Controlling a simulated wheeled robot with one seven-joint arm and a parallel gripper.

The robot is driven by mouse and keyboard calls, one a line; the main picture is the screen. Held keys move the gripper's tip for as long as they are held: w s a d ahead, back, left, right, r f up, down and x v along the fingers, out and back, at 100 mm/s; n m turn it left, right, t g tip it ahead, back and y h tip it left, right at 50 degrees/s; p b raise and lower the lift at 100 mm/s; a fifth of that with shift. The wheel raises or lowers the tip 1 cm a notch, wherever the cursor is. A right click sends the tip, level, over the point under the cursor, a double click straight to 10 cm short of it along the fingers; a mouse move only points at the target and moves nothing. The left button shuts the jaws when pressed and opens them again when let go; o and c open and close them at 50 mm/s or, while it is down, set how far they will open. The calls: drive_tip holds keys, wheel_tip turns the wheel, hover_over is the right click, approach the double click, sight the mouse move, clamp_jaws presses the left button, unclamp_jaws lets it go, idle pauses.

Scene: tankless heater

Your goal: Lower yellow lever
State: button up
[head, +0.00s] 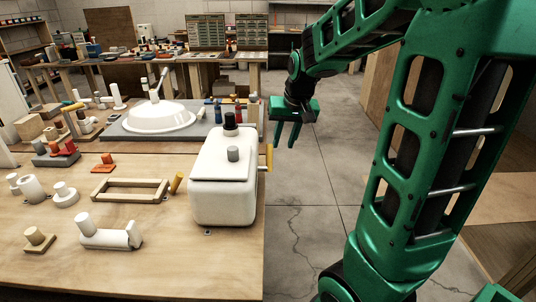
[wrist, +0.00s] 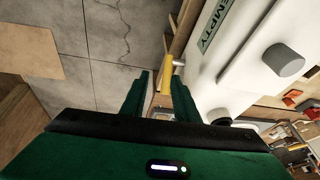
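The white heater tank (head: 222,190) stands near the right edge of the wooden workbench. The yellow lever (head: 269,157) sticks out of its right side and points roughly upright. In the wrist view the lever (wrist: 166,78) is on a short metal stub beside the white tank (wrist: 235,65). My gripper (head: 286,134) is above the floor, right of the lever and near its height. In the wrist view my gripper (wrist: 160,78) has its two green fingers apart with nothing held. The lever shows between the fingertips, close to the right finger; contact cannot be told.
A grey knob (wrist: 285,60) and an "EMPTY" label (wrist: 218,25) show on the tank. Open concrete floor (head: 310,200) lies right of the bench (head: 180,270).

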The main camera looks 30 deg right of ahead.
sight(269, 150)
drive_tip(key=shift+t, duration=0.4)
drive_tip(key=w+f, duration=0.9)
drive_tip(key=shift+d+f, duration=0.3)
drive_tip(key=shift+f, duration=0.1)
clamp_jaws()
drive_tip(key=shift+a, duration=0.1)
